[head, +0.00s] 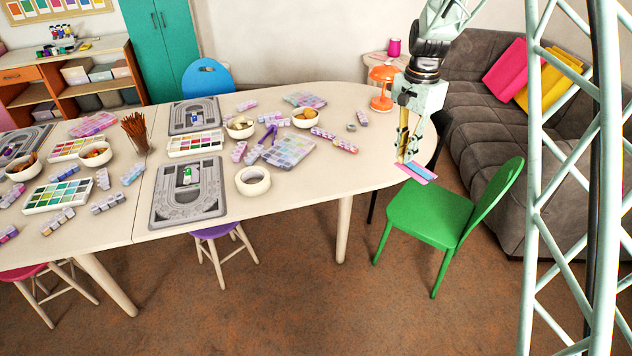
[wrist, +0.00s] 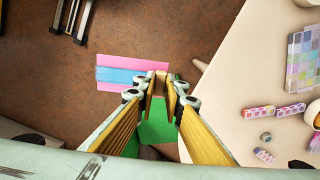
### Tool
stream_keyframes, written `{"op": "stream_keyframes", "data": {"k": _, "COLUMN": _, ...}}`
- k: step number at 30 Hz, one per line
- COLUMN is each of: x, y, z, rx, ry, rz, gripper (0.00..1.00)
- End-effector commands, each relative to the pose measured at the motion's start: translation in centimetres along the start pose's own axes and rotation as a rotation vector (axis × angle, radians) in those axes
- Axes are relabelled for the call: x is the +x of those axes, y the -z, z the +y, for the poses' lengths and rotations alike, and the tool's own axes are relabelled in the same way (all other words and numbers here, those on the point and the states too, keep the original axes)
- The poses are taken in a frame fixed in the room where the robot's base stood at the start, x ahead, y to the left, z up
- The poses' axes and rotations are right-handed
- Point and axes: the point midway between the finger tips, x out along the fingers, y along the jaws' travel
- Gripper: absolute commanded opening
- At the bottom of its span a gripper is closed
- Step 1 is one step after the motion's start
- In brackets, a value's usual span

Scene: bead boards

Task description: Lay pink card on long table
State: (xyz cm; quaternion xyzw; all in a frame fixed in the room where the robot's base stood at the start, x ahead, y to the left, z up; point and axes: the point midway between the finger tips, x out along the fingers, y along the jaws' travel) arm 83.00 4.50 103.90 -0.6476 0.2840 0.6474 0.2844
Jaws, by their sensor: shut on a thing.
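The pink card (head: 418,172), with a blue band across it, is held flat off the right end of the long table (head: 377,132), above the green chair. My gripper (head: 404,158) is shut on one edge of the card. In the wrist view the card (wrist: 112,75) sticks out to the left from between my fingertips (wrist: 160,88), over the brown floor. The table (wrist: 240,90) lies to the right of my fingers there, apart from the card.
The green chair (head: 435,215) stands at the table's right end. An orange lamp (head: 382,87) is behind that end on a small side table. Bead strips (head: 335,140), bowls and bead boards (head: 188,192) cover the middle and left. The table's right end is mostly bare.

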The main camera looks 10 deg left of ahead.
Motion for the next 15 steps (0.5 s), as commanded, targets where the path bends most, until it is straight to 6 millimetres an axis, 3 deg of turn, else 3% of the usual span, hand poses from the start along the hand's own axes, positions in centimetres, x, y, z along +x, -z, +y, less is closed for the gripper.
{"op": "stream_keyframes", "data": {"k": 15, "x": 4.8, "y": -1.7, "z": -4.5, "rx": 0.45, "ry": -0.001, "rz": -0.001, "gripper": 0.02}}
